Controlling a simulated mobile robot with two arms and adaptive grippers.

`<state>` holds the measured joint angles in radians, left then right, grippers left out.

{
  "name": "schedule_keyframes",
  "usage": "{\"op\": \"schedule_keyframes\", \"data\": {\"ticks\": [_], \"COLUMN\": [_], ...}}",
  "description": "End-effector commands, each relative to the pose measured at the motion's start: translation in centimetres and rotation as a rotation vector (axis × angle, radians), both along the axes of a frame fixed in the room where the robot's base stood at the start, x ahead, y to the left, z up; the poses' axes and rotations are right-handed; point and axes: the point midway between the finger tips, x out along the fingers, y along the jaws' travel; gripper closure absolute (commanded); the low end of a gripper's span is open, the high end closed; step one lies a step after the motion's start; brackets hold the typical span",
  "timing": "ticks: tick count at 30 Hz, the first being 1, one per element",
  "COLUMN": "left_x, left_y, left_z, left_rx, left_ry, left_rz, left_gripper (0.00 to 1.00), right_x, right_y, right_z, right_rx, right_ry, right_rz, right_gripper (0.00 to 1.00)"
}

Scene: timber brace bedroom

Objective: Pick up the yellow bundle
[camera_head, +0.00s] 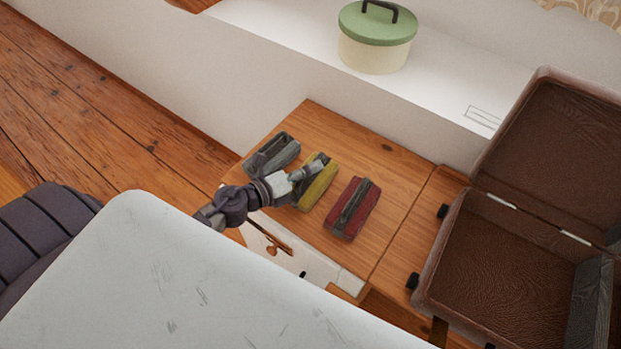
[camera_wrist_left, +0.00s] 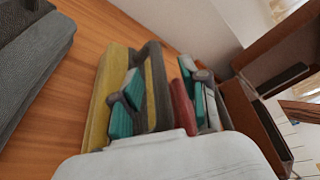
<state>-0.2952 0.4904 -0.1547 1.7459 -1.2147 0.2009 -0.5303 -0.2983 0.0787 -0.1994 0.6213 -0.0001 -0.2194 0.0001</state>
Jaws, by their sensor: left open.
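The yellow bundle (camera_head: 318,191), with a dark grey band along it, lies on the wooden top between a grey bundle (camera_head: 272,155) and a red bundle (camera_head: 352,209). My left gripper (camera_head: 314,168) is over the yellow bundle and covers part of it. In the left wrist view the gripper (camera_wrist_left: 165,101) is open, its teal pads apart. One finger overlaps the yellow bundle (camera_wrist_left: 104,95) and the other is in front of the red bundle (camera_wrist_left: 183,98). I cannot tell whether the fingers touch anything. My right gripper is out of view.
An open brown suitcase (camera_head: 447,262) stands at the right of the wooden top (camera_head: 399,171). A cream pot with a green lid (camera_head: 374,52) sits on the white ledge behind.

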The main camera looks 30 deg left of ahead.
Motion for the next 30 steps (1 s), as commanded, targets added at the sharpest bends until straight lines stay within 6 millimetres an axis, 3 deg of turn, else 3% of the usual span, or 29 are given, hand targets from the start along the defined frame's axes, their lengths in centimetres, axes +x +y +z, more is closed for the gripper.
{"op": "schedule_keyframes", "data": {"ticks": [1, 9, 25, 30], "left_x": [0.0, 0.0, 0.0, 0.0], "left_y": [0.0, 0.0, 0.1, 0.1], "left_z": [0.0, 0.0, 0.2, 1.1], "left_rx": [0.000, 0.000, 0.000, 0.003], "left_ry": [0.000, 0.000, -0.002, -0.002], "left_rz": [0.000, 0.000, 0.000, -0.001], "left_gripper": [0.59, 1.00, 1.00, 1.00], "right_x": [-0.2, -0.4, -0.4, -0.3], "right_y": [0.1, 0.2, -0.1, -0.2], "right_z": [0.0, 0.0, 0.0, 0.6], "right_rx": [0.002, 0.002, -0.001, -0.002], "right_ry": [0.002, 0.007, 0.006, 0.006], "right_rz": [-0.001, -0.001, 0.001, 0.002], "right_gripper": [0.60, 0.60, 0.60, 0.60]}}
